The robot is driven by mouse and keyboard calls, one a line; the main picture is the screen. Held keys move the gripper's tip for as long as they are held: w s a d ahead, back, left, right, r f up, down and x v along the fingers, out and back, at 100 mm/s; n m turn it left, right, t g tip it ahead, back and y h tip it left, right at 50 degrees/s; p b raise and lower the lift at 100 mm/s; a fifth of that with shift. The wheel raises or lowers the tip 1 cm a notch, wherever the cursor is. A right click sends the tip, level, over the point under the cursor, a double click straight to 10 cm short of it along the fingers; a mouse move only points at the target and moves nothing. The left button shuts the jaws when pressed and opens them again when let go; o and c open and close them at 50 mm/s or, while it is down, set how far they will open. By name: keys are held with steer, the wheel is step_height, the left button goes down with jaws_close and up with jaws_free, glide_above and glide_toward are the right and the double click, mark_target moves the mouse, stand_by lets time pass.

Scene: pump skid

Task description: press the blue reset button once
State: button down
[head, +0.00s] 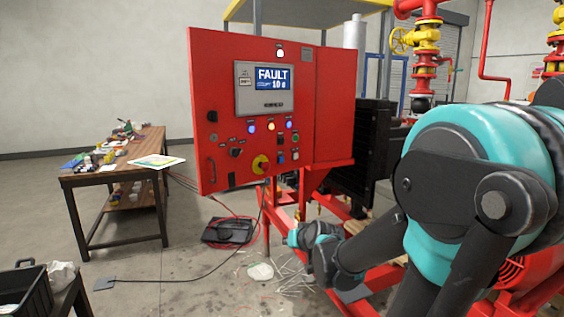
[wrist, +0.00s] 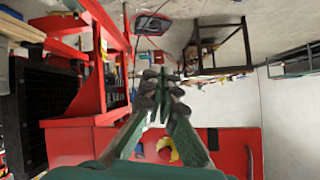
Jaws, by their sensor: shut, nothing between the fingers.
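The red control cabinet (head: 218,80) stands in the middle of the head view, its display (head: 272,79) reading FAULT 10 s. A small blue control (head: 281,158), which looks like the blue button, sits low on the panel, right of the yellow and red stop knob (head: 260,164). Its label is too small to read. My gripper (wrist: 163,80) is shut and empty in the wrist view, apart from the panel. The panel is upside down at the bottom there, with the stop knob (wrist: 167,152) partly behind the fingers.
Lit lamps (head: 271,126) and several other controls sit close around. A wooden workbench (head: 110,167) with clutter stands left. A black case (head: 228,230) and cables lie on the floor below the cabinet. Red frame and pipes (head: 425,60) are at right.

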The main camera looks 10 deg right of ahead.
mark_target(281, 160)
steer(key=w+d+r+m+t+h, duration=0.3)
steer(key=w+d+r+m+t, duration=0.1)
steer(key=w+r, duration=0.5)
steer(key=w+d+r+m+t+h, duration=0.4)
steer(key=w+r+m, duration=0.1)
steer(key=w+r, duration=0.4)
steer(key=shift+d+x, duration=0.2)
steer(key=shift+x, duration=0.9)
steer(key=shift+r, duration=0.1)
steer(key=shift+w+a, duration=0.85)
steer(key=shift+w, duration=0.35)
steer(key=shift+w+a, duration=0.8)
steer(key=shift+w, duration=0.4)
steer(key=shift+w+a, duration=0.85)
steer(key=shift+w, duration=0.35)
steer(key=shift+w+a, duration=0.25)
steer(key=shift+w, duration=0.05)
